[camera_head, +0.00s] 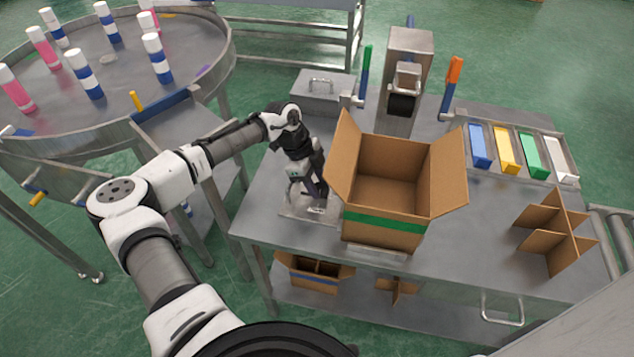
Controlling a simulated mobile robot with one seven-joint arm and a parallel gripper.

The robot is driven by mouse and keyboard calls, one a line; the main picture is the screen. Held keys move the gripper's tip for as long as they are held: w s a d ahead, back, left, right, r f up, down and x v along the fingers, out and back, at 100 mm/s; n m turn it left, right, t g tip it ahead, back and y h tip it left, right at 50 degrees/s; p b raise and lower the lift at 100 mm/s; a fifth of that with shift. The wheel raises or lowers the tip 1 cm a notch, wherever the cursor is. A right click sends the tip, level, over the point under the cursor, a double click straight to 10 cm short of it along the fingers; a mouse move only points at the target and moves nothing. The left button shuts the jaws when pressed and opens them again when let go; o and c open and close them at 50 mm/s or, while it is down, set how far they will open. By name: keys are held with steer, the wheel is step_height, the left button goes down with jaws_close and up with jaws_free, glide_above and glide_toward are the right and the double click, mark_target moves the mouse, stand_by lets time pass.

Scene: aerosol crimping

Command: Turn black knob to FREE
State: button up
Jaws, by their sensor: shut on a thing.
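My gripper (314,191) reaches down over a small grey metal plate (293,208) at the left front of the steel bench, just left of the open cardboard box. Its fingers are shut at the plate, on what appears to be the black knob. The knob is mostly hidden by the fingers, and it blends with their dark parts. A small pale label (317,210) shows on the plate in front of the fingers, but its lettering is too small to read. I cannot tell which way the knob points.
The open cardboard box (384,235) stands close to the right of my gripper. Behind are a grey lidded case (322,92) and a metal press (409,50) with green and orange handles. Coloured bins (505,152) and a cardboard divider (553,235) are at right. A round table (120,75) holds several cans.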

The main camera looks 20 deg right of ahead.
steer(key=shift+s+n+t+h+b, duration=0.1)
steer(key=shift+n+t+h+b, duration=0.15)
steer(key=shift+n, duration=0.75)
steer(key=shift+s+n+t+h+b, duration=0.15)
steer(key=shift+n+t, duration=0.2)
steer(key=shift+n, duration=0.65)
steer(key=n+t, duration=0.1)
steer(key=n, duration=0.3)
steer(key=shift+s+a+t, duration=0.1)
steer(key=shift+s+t, duration=0.1)
steer(key=shift+t, duration=0.2)
steer(key=n, duration=0.2)
steer(key=n+t, duration=0.2)
steer(key=n, duration=0.1)
steer(key=shift+s+n, duration=0.25)
steer(key=shift+n, duration=0.05)
steer(key=shift+n+t+y+p, duration=0.4)
steer(key=shift+n+t+p, duration=0.1)
steer(key=shift+n, duration=1)
steer(key=o, duration=1)
steer(key=shift+r, duration=0.1)
